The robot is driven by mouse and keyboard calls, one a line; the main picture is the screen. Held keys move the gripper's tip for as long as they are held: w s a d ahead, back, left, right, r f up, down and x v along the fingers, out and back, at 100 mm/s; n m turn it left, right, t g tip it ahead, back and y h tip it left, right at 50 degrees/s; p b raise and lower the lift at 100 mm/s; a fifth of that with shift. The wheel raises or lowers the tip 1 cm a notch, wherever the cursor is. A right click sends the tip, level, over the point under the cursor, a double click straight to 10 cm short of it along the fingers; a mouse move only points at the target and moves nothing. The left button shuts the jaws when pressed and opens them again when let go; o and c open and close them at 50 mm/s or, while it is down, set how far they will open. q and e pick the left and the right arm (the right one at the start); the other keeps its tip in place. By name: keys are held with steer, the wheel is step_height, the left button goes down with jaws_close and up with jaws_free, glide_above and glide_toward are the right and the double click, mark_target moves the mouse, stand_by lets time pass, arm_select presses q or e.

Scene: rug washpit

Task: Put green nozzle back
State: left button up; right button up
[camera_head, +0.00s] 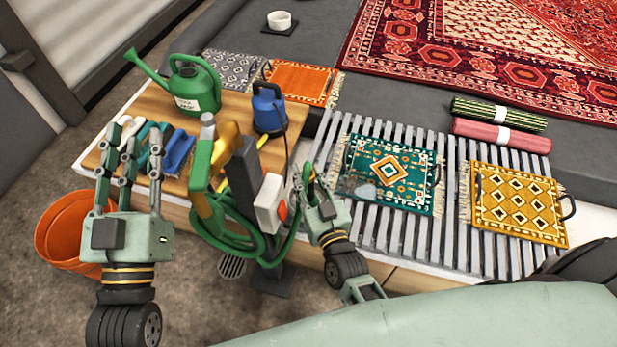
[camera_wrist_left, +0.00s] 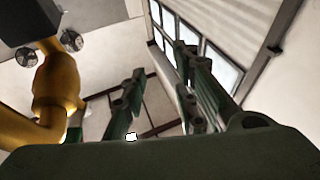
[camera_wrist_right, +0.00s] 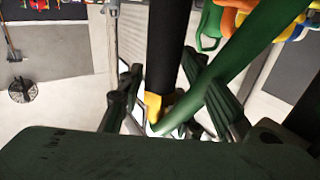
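A green nozzle (camera_head: 201,168) with a grey tip stands at the dark post (camera_head: 243,180) in the head view, beside a yellow nozzle (camera_head: 224,146). Green hose (camera_head: 245,240) loops below them. My right gripper (camera_head: 308,187) is at the right of the post, its fingers apart beside green hose. Contact there is unclear. My left gripper (camera_head: 130,165) is open, empty and upright, left of the green nozzle.
A green watering can (camera_head: 193,88), brushes (camera_head: 175,150) and a blue pump (camera_head: 269,108) occupy the wooden top. An orange bucket (camera_head: 62,228) is on the floor at left. Small rugs (camera_head: 390,172) lie on the slatted rack (camera_head: 455,240) at right.

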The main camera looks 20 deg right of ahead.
steer(key=shift+o, duration=1)
steer(key=shift+s+r, duration=0.1)
steer(key=shift+s, duration=0.05)
arm_select(q)
step_height(320, 180, down, 13)
steer(key=a+g+y+p, duration=0.2)
steer(key=g, duration=0.5)
steer(key=shift+s+p, duration=0.3)
steer(key=shift+p, duration=0.05)
arm_select(e)
steer(key=s, duration=1.1)
steer(key=shift+s, duration=0.4)
arm_select(q)
steer(key=shift+d+r, duration=0.1)
steer(key=shift+r, duration=0.05)
arm_select(e)
steer(key=shift+w, duration=0.1)
